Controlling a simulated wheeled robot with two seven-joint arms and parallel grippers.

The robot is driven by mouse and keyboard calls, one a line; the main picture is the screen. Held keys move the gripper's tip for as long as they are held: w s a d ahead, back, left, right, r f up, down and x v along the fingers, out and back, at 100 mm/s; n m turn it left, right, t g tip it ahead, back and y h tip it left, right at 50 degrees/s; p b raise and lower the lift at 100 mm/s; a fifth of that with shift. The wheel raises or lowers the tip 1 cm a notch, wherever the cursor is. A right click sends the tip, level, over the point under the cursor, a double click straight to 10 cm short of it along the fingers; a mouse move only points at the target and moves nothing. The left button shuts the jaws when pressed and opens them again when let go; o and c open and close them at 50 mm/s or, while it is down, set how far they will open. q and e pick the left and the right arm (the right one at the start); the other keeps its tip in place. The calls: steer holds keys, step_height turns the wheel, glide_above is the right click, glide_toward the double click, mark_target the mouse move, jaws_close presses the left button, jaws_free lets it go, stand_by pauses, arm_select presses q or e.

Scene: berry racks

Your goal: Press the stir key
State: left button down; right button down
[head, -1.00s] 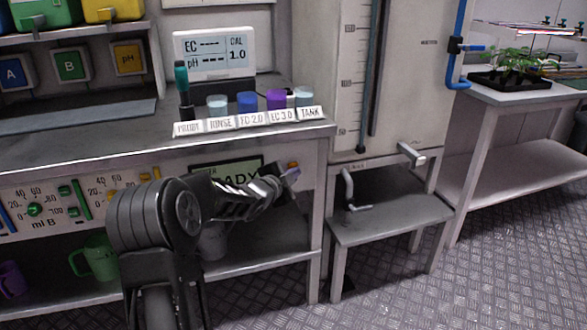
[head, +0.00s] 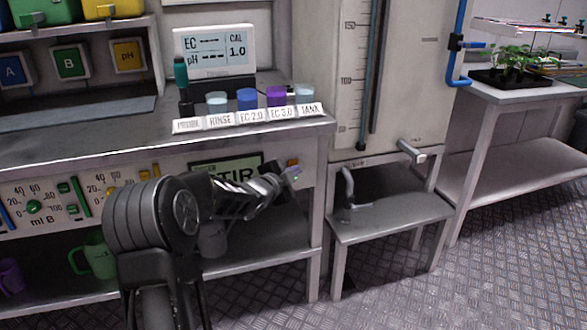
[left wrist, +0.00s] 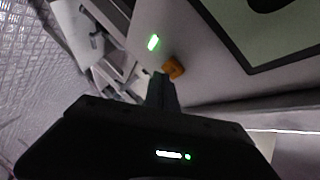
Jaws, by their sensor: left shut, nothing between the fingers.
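My left gripper (head: 290,175) is shut and empty at the front panel under the bench, its tip close by a small orange key (head: 293,162). In the left wrist view the shut fingers (left wrist: 160,80) end right beside the orange key (left wrist: 173,68); I cannot tell whether they touch it. A small green light (left wrist: 153,42) glows on the panel near it. The green display (head: 240,170) is partly hidden by my arm and shows letters ending in "TIR". The key's label is not readable. My right gripper is not in view.
Cups (head: 247,100) with a row of labels stand on the bench above, beside a meter (head: 214,50). Dials and sliders (head: 75,200) are on the panel to the left. A low stand (head: 390,218) with a tap is to the right. Mugs (head: 95,256) sit on the lower shelf.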

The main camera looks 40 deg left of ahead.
arm_select(q)
steer(key=shift+s+d, duration=0.2)
steer(key=shift+d, duration=0.1)
steer(key=s+d+b, duration=0.1)
steer(key=d+b, duration=0.1)
steer(key=s+d+b, duration=0.2)
steer(key=shift+b, duration=0.35)
stand_by(0.9)
